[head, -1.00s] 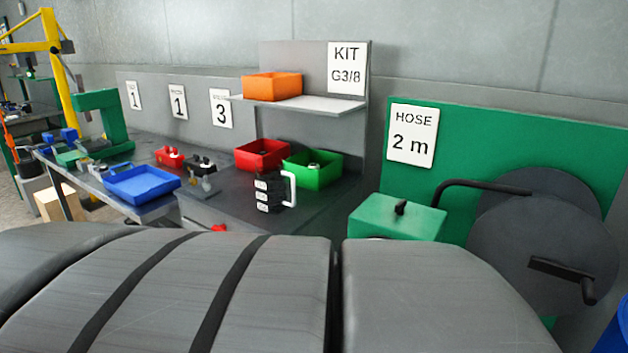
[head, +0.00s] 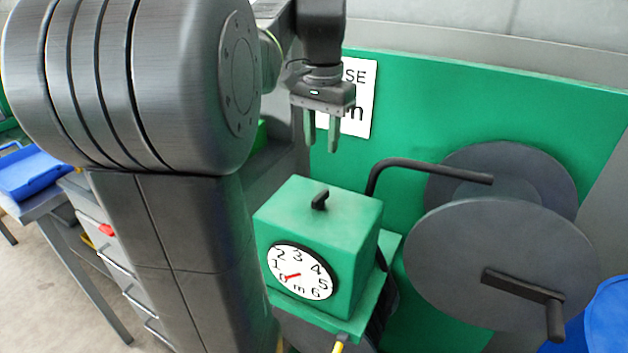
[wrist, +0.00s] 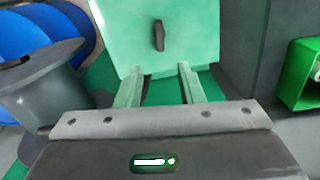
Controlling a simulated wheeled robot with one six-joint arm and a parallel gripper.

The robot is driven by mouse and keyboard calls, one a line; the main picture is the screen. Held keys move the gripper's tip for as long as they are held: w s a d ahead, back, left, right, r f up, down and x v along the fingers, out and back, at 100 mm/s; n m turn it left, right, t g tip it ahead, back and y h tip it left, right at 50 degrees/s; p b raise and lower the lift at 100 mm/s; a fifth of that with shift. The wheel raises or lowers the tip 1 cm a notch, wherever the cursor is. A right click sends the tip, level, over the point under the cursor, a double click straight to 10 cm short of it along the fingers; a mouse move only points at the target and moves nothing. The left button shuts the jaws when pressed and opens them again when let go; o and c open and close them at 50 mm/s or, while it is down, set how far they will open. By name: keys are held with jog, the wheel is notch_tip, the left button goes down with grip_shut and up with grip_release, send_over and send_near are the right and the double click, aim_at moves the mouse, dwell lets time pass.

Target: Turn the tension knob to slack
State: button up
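The tension knob (head: 320,200) is a small black bar-shaped handle on top of a green box (head: 340,260). It also shows in the wrist view (wrist: 158,36), lying lengthwise up and down the picture, beyond my fingertips. No slack or tight marking is readable beside it. A round white dial (head: 300,270) with numbers and a red pointer is on the box's front face. My gripper (head: 322,148) hangs above and behind the knob, pointing down, with its two green fingers apart and empty. In the wrist view my gripper (wrist: 157,75) is open too, with clear space between the fingers.
A large dark hose reel (head: 500,265) with a crank handle (head: 525,285) stands right of the box. A black bent bar (head: 425,163) runs between box and reel. A green panel (head: 480,110) is behind. Blue coils (head: 605,310) are at the lower right; a green bin (wrist: 302,75) shows right in the wrist view.

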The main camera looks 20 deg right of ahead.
aim_at(320, 195)
notch_tip(320, 195, down, 13)
jog(key=shift+a+r, duration=0.1)
jog(key=shift+c, duration=0.2)
grip_shut()
